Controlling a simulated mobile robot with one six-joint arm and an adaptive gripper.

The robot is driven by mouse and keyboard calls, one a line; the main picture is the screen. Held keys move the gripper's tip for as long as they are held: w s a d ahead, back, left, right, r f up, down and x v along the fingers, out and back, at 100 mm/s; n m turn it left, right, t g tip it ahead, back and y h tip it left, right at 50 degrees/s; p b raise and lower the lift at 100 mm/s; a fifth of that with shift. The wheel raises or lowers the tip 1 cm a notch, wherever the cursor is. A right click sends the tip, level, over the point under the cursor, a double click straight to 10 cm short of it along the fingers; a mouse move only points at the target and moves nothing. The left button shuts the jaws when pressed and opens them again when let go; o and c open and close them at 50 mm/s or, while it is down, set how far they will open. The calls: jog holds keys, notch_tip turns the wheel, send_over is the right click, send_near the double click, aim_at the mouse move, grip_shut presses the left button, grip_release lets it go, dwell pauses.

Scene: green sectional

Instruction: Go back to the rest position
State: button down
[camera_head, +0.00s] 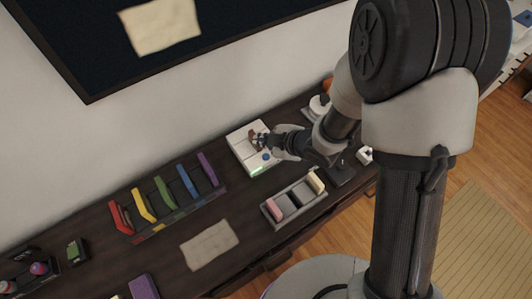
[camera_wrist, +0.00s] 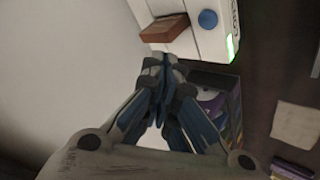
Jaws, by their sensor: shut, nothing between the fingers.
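My gripper (camera_head: 262,141) hangs over the dark desk, above or beside a white box (camera_head: 241,150). The wrist view shows my gripper (camera_wrist: 164,62) with its fingers together and nothing between them. Ahead of the fingertips there, the white box (camera_wrist: 208,42) has a round blue button (camera_wrist: 208,19), a brown block-like part (camera_wrist: 165,27) and a lit green strip (camera_wrist: 230,47). Whether the fingertips touch the brown part, I cannot tell.
A rack with several coloured upright pieces (camera_head: 165,197) stands along the wall. A grey tray (camera_head: 289,211) with pink and cream blocks lies near the front edge. A beige sheet (camera_head: 209,246) lies between them. A dark board (camera_head: 92,60) hangs on the wall.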

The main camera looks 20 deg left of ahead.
dwell(0.3)
jog(key=w+d+r+m+t+h, duration=0.3)
jog(key=w+d+r+m+h, duration=0.15)
jog(key=d+r, duration=0.6)
jog(key=s+d+r+m+h, duration=0.35)
jog(key=d+r+m, duration=0.45)
jog(key=d, duration=0.4)
jog(key=s+d+r+m+g, duration=0.1)
jog(key=s+r+m, duration=0.1)
jog(key=s, duration=0.4)
jog(key=s+d+r+m+g, duration=0.1)
jog(key=s+d+r+m, duration=0.1)
jog(key=s, duration=0.5)
jog(key=s+d+r+m, duration=0.1)
jog(key=s+d+m, duration=0.1)
jog(key=s+m, duration=0.2)
jog(key=s, duration=0.3)
jog(key=shift+s+r+m+g, duration=0.15)
jog(key=shift+r+m+g, duration=0.2)
jog(key=shift+r+g, duration=0.05)
